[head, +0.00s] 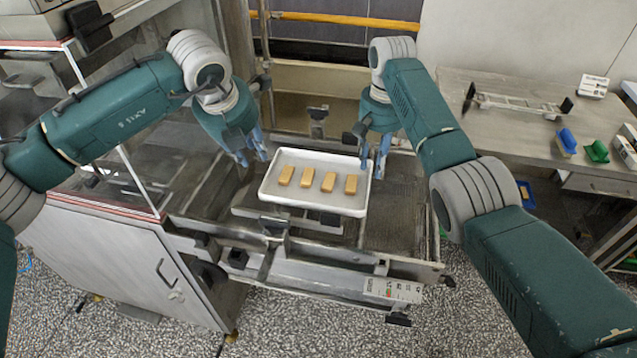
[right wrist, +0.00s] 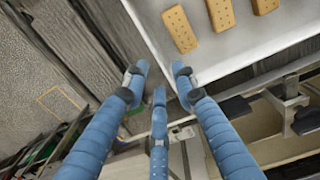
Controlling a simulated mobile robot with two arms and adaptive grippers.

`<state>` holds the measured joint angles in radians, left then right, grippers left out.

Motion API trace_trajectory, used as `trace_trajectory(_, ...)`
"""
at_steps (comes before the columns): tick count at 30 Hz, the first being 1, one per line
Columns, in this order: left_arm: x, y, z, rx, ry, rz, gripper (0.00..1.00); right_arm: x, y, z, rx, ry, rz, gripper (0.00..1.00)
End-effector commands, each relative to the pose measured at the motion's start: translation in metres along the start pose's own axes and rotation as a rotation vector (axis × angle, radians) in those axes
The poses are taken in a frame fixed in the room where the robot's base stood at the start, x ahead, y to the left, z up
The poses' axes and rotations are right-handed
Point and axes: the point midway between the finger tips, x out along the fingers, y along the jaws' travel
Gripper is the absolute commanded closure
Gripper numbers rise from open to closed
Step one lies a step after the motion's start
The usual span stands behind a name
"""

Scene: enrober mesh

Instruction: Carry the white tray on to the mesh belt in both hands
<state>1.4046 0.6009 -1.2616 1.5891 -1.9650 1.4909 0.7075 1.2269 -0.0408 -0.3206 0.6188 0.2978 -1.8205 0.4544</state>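The white tray (head: 287,201) lies level over the enrober, with several tan biscuits (head: 307,177) in a row on it. The dark mesh belt (head: 393,210) shows to its right; I cannot tell whether the tray touches the belt. My left gripper (head: 251,158) is at the tray's far left corner, its fingers spread. My right gripper (head: 375,167) is at the far right corner. No grip on the tray shows.
A grey bench (head: 520,125) at the right holds a metal rack (head: 515,104), a blue brush (head: 566,141) and a green brush (head: 597,151). A clear guard (head: 120,130) stands left of the belt. A control panel (head: 394,290) is on the front rail.

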Motion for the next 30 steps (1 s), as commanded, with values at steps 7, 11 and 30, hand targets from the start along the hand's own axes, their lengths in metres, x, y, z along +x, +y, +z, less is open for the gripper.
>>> trace_trajectory(7,0.0,0.0,0.0,0.0,0.0,0.0,0.73,-0.056,-0.001,-0.001,0.0,0.004,-0.001,0.73)
trace_trajectory(11,0.0,0.0,0.0,0.0,0.0,0.0,0.73,-0.075,-0.001,0.0,0.0,0.003,0.0,0.73)
trace_trajectory(30,0.0,0.0,0.0,0.0,-0.001,0.0,0.73,-0.088,0.0,0.0,0.0,0.001,0.001,0.73)
